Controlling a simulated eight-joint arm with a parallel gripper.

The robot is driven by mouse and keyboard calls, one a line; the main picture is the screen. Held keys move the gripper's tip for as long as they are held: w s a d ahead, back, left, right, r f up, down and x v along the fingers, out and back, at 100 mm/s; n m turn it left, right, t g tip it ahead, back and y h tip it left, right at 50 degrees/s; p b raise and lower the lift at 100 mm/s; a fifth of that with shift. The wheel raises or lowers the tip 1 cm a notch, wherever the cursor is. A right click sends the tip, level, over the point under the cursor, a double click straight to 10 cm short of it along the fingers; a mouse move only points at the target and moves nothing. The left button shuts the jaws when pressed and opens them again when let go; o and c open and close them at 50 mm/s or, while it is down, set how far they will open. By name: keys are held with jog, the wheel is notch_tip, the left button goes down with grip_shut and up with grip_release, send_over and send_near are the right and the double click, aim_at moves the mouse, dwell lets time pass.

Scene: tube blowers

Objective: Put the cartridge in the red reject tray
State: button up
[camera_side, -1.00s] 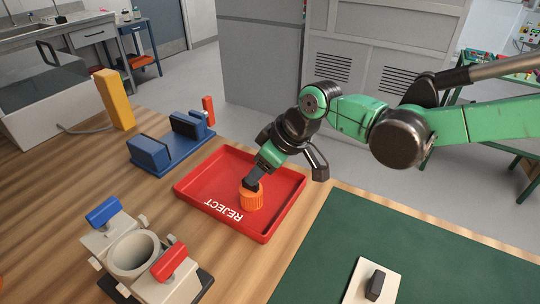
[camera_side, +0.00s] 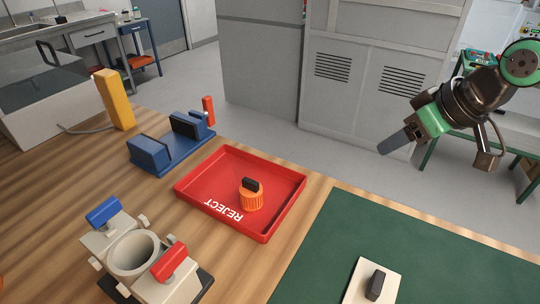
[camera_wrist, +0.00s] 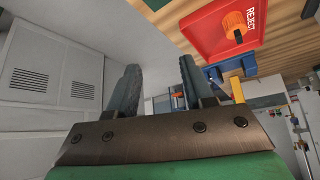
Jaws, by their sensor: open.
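The orange cartridge (camera_side: 251,200) with a black top stands upright inside the red reject tray (camera_side: 184,188), near its middle, just behind the white REJECT lettering. In the wrist view the cartridge (camera_wrist: 234,22) also sits in the tray (camera_wrist: 199,33). My gripper (camera_side: 384,150) is raised well to the right of the tray, apart from the cartridge. In the wrist view its two fingers (camera_wrist: 158,85) are spread with nothing between them.
A blue fixture (camera_side: 171,154) stands behind the tray and a yellow post (camera_side: 114,100) at the back left. A beige clamp with a round bore (camera_side: 133,254) is at front left. The green mat (camera_side: 430,262) holds a pale plate (camera_side: 359,279) with a black block (camera_side: 376,285).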

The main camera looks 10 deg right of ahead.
jog(key=s+d+f+m+h, duration=0.2)
jog(key=s+d+f+m, duration=0.1)
jog(key=s+d, duration=0.2)
jog(key=shift+d+m+t, duration=0.3)
jog(key=shift+d+t, duration=0.1)
jog(key=shift+d, duration=0.75)
jog(key=shift+s+f, duration=0.1)
